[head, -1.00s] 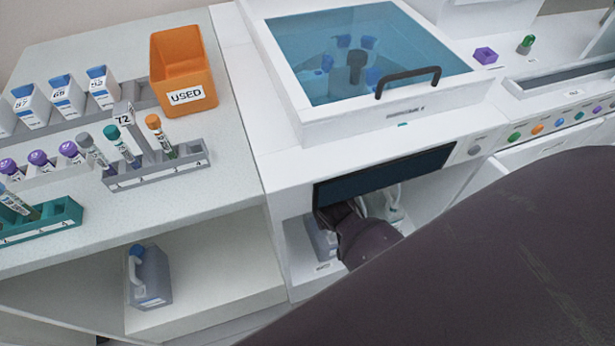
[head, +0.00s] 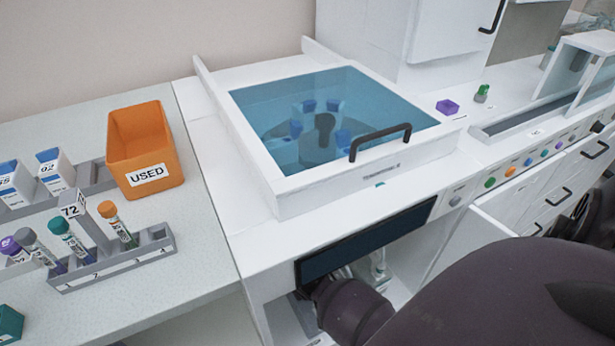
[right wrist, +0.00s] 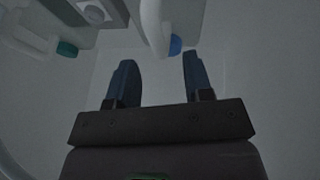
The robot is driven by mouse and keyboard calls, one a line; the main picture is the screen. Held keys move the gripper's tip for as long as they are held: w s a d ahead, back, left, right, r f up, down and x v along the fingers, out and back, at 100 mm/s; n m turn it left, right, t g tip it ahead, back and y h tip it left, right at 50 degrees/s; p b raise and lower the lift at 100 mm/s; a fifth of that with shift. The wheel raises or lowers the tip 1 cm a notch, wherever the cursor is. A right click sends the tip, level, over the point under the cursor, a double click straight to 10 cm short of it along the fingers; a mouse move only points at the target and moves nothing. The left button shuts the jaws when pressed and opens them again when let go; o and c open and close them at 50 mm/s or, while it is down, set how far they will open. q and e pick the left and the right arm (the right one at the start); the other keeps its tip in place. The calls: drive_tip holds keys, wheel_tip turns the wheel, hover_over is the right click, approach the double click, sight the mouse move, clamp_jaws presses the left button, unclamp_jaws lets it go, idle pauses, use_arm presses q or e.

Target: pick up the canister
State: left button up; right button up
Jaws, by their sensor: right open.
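In the right wrist view a pale canister with a blue cap (right wrist: 175,45) is ahead, its white handle (right wrist: 154,25) showing at the top edge. A second pale canister with a green cap (right wrist: 67,48) lies to the left. My right gripper (right wrist: 159,65) is open, its two dark-blue fingers apart and the blue cap showing between them, close to the right finger. Nothing is visibly gripped. In the head view my right arm reaches into the open compartment below the dark panel, and its fingers are hidden. A whitish container (head: 380,268) shows partly there. My left gripper is not in view.
The compartment sits under a centrifuge with a blue-glass lid (head: 325,120) and black handle (head: 380,141). The dark panel (head: 365,243) overhangs the opening. On the left bench stand an orange USED bin (head: 145,150) and a grey tube rack (head: 115,262).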

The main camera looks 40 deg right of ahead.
drive_tip(key=f, duration=0.2)
drive_tip(key=d+f+b, duration=0.1)
drive_tip(key=f, duration=0.1)
drive_tip(key=shift+w, duration=0.15)
drive_tip(key=shift+w+f, duration=0.1)
drive_tip(key=shift+w, duration=0.05)
drive_tip(key=shift+r, duration=0.2)
clamp_jaws()
drive_tip(key=shift+w, duration=0.1)
